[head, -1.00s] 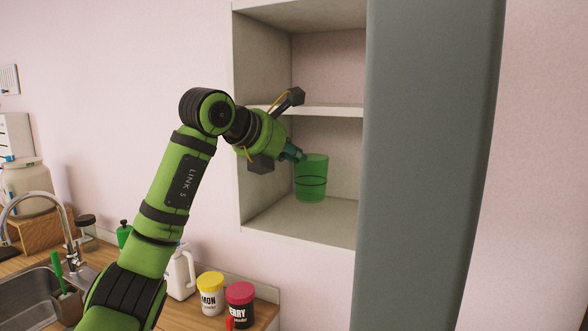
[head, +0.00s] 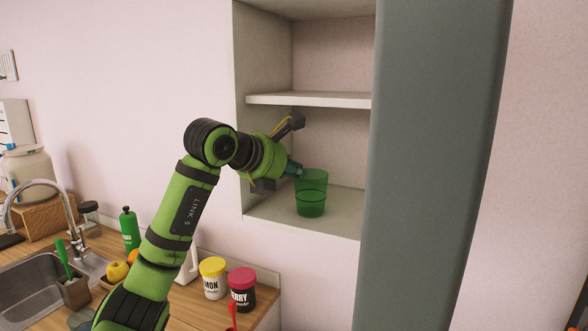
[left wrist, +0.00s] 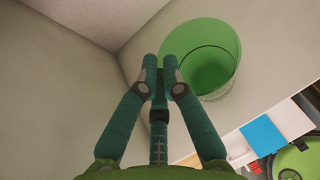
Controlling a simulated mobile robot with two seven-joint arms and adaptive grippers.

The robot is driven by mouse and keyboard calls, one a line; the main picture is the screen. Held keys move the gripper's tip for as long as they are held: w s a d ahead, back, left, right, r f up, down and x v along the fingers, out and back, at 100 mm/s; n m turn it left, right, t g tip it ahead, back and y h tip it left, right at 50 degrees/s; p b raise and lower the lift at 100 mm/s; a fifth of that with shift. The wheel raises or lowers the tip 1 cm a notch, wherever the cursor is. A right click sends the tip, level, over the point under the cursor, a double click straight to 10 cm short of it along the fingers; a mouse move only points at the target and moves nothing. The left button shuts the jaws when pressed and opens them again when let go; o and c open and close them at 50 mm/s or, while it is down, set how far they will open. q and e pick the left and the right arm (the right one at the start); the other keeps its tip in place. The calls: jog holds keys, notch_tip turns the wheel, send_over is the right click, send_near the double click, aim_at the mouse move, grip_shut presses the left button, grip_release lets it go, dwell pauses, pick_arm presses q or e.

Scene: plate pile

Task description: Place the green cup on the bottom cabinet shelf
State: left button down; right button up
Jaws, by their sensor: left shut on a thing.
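The green cup (head: 311,196) is a see-through tumbler, upright in the lower compartment of the wall cabinet. My left gripper (head: 298,171) is shut on the cup's rim at its left side. In the left wrist view the fingertips (left wrist: 161,76) pinch the near edge of the cup (left wrist: 206,55), whose open mouth faces the camera. The bottom cabinet shelf (head: 275,216) lies under the cup. The cup's base shows close to the shelf surface; I cannot tell if it touches. My right gripper does not show.
The middle shelf (head: 310,100) is above my left gripper. A tall grey-green panel (head: 430,150) stands just right of the cabinet opening. Below is a counter with a yellow-lidded jar (head: 213,279), a red-lidded jar (head: 241,291) and a sink (head: 30,285).

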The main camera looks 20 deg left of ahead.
pick_arm(q)
jog(key=c, duration=1.4)
grip_release()
jog(key=shift+f, duration=0.1)
jog(key=shift+r+p, duration=0.35)
jog(key=shift+b+v, duration=2.3)
jog(key=shift+v, duration=3.65)
jog(key=shift+f, duration=0.15)
